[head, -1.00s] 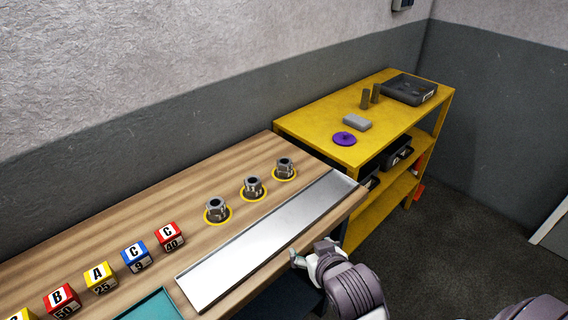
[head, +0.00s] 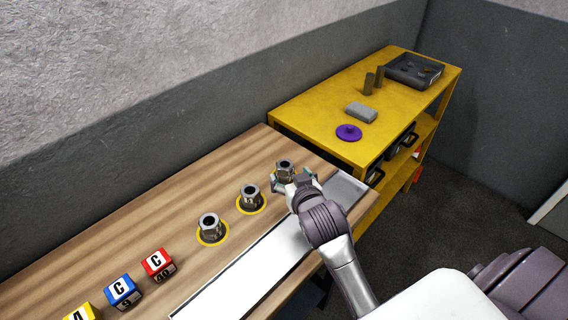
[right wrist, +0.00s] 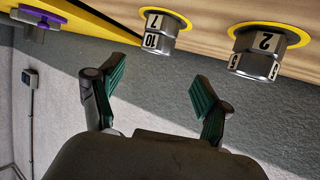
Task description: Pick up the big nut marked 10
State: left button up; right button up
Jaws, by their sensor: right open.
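Three metal nuts stand in a row on yellow rings on the wooden bench. The far right nut (head: 284,169) is partly hidden by my right gripper (head: 293,184). In the right wrist view, the nut marked 10 (right wrist: 160,28), also showing a 7, stands ahead of and between my open fingers (right wrist: 158,98), which hold nothing. A second nut, marked 2 (right wrist: 258,52), is to its right there. The middle nut (head: 250,196) and the left nut (head: 210,227) are clear of the gripper in the head view. My left gripper is out of view.
A metal tray strip (head: 250,276) runs along the bench's front edge, under my right arm. Colored blocks, including a red one (head: 157,264) and a blue one (head: 122,292), stand at left. A yellow shelf (head: 315,105) behind holds a purple disc (head: 348,132) and dark tray (head: 414,70).

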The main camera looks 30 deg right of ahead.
aim_at(285, 164)
jog(key=x, duration=0.2)
jog(key=shift+w+d+f, duration=0.1)
jog(key=shift+w+f, duration=0.1)
jog(key=shift+w, duration=0.15)
jog(key=shift+w+f, duration=0.15)
jog(key=shift+w, duration=0.2)
jog(key=shift+w+d+f+p, duration=0.15)
jog(key=shift+w+d+p, duration=0.2)
jog(key=shift+w, duration=0.2)
jog(key=shift+w+d+f+p, duration=0.2)
jog(key=shift+w+p, duration=0.1)
jog(key=shift+w, duration=0.3)
jog(key=shift+x, duration=1.1)
jog(key=shift+w+d+f, duration=0.15)
jog(key=shift+w+f, duration=0.05)
jog(key=shift+c, duration=0.5)
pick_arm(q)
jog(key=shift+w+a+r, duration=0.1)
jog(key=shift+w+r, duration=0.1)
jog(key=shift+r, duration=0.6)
pick_arm(e)
jog(key=c, duration=1.3)
